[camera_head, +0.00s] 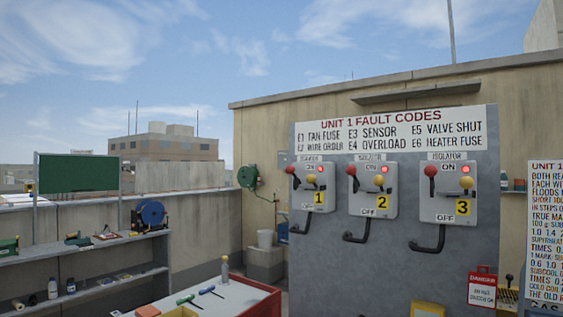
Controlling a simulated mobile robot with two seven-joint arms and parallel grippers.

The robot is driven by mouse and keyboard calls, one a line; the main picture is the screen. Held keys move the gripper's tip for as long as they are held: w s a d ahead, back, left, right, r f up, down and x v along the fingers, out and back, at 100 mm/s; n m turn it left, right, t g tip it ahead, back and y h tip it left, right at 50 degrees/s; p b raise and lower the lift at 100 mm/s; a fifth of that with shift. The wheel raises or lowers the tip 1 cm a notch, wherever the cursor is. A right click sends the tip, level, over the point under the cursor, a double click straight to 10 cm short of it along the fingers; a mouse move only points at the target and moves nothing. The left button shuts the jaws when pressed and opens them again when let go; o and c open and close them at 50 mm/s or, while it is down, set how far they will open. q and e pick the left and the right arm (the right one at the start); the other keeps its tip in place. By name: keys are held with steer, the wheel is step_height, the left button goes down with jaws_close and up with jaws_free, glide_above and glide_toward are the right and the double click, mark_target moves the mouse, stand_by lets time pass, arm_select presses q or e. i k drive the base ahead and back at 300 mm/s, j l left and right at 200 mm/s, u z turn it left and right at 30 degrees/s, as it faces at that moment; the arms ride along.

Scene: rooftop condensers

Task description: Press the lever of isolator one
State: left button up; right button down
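Isolator one (329,199) is the leftmost of three grey boxes on the grey panel (340,262). It has a yellow plate marked 1 (319,198), a red light (321,168) that looks lit, a yellow knob (311,179) and a red knob (290,169) at its upper left. ON is printed near the top and OFF near the bottom. A black bent bar (300,228) hangs below the box; whether it joins the red knob is unclear. Neither of my grippers is in view.
Isolator two (387,204) and isolator three (435,207) sit to the right with similar knobs and bars. A red-edged table (245,293) with tools stands at lower front. Shelves (90,286) are at left. A red tag (482,289) hangs at lower right.

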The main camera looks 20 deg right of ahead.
mark_target(290, 170)
steer(key=i+j, duration=0.25)
steer(key=i, duration=0.2)
steer(key=i+j, duration=0.25)
steer(key=i, duration=0.15)
